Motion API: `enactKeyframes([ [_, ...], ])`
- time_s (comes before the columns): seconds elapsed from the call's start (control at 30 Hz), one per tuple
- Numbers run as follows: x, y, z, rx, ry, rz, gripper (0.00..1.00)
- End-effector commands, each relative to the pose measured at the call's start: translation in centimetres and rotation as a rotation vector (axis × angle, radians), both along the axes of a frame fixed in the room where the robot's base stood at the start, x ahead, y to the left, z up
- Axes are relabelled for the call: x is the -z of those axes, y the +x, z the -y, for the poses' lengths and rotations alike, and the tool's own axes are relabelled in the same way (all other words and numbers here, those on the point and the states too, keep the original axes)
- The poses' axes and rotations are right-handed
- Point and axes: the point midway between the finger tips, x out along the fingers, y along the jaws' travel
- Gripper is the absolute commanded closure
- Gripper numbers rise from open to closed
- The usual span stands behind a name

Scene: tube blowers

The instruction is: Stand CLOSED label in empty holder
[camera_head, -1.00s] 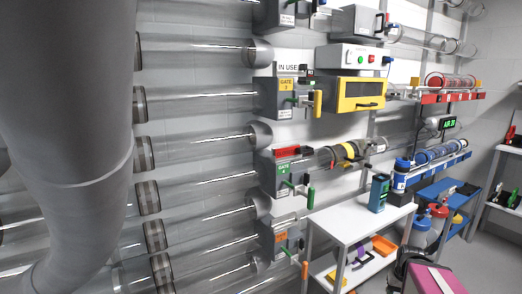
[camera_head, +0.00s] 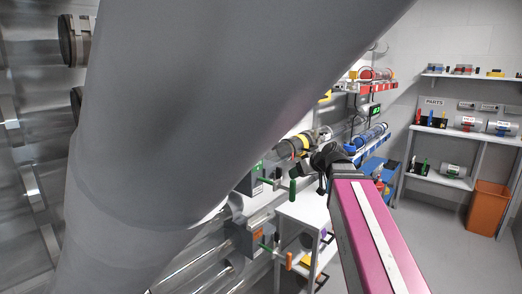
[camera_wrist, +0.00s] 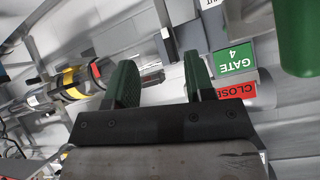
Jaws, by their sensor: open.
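The red CLOSED label (camera_wrist: 237,91) shows upside down in the wrist view, beside the green GATE 4 sign (camera_wrist: 236,58). Its lettering is partly cut off near my right finger. My gripper (camera_wrist: 160,70) has two green fingers spread apart, with nothing visibly held between them. The label lies just to the right of the right finger; I cannot tell if they touch. In the head view my gripper's dark end (camera_head: 328,160) is in front of the tube wall, and my arm hides much of the gates. I cannot make out the empty holder.
A tube with a yellow-and-black band (camera_wrist: 72,82) lies left of my fingers in the wrist view. A large green part (camera_wrist: 297,35) is at upper right. In the head view a white table (camera_head: 305,212) stands below my gripper. Shelves and an orange bin (camera_head: 487,208) are at right, with open floor before them.

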Motion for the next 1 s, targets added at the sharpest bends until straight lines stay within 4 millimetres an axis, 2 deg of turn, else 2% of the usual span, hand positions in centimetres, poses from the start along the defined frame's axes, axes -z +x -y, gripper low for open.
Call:
enactKeyframes([
  [0.03,-2.4,0.2,-0.3,-0.025,0.016,0.053,0.51],
  [0.2,-8.5,0.0,-1.3,-0.100,0.059,0.206,0.51],
  [0.3,-10.8,-0.2,-1.6,-0.127,0.076,0.266,0.51],
  [0.4,-12.2,-0.4,-1.8,-0.144,0.085,0.303,0.51],
  [0.57,-12.6,0.0,-2.4,-0.152,0.089,0.320,0.51],
  [0.9,-10.9,2.6,-5.7,-0.152,0.089,0.318,0.51],
  [1.0,-10.7,2.8,-6.1,-0.151,0.088,0.318,0.51],
])
